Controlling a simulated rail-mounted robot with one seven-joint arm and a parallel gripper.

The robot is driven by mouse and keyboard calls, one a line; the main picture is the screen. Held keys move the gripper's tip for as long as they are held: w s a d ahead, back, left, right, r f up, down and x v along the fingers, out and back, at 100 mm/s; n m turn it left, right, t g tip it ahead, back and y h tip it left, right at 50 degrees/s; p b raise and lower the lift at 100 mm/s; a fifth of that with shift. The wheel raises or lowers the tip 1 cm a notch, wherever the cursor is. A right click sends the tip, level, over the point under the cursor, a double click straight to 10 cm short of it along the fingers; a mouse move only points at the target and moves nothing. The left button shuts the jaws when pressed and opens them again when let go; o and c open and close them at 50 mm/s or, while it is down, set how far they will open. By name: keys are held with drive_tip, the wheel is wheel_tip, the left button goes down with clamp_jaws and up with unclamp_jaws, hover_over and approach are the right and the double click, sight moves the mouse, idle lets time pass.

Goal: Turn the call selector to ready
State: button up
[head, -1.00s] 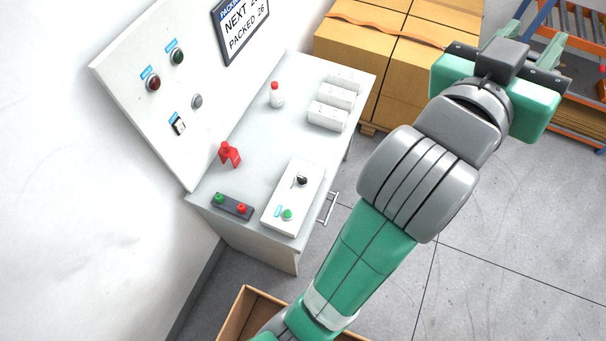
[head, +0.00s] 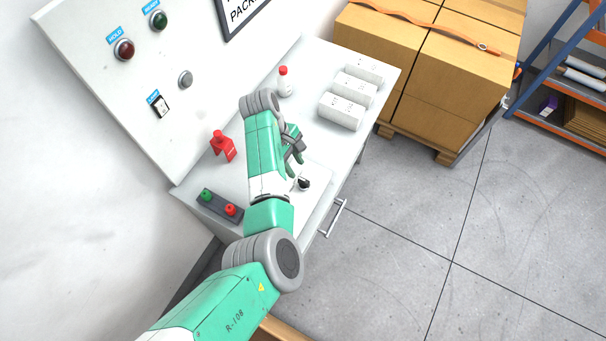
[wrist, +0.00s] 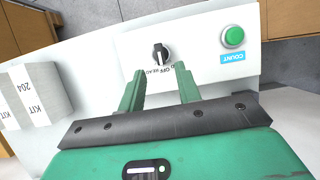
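The black selector knob (head: 304,184) sits on a white box (head: 317,206) on the bench. In the wrist view, the knob (wrist: 160,53) stands beyond my fingertips, its white-marked grip running up and down the picture. Small lettering curves below it; "OFF" is legible, the rest is hard to read. My gripper (head: 295,148) hangs over the bench near the box. In the wrist view, my gripper (wrist: 160,84) is open and empty, its two green fingers apart and the knob roughly centred between them, not touched. My arm hides part of the box in the head view.
A green COUNT button (wrist: 233,37) is beside the knob. White kit boxes (head: 342,110), a red-capped bottle (head: 285,84), a red stand (head: 222,146) and a two-button box (head: 219,205) stand on the bench. The wall panel (head: 110,85) rises behind.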

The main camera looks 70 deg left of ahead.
sight(303, 180)
drive_tip(key=b+x, duration=0.1)
drive_tip(key=x, duration=0.5)
drive_tip(key=shift+w+d+f, duration=0.1)
drive_tip(key=shift+d+f, duration=0.05)
drive_tip(key=shift+f, duration=0.25)
clamp_jaws()
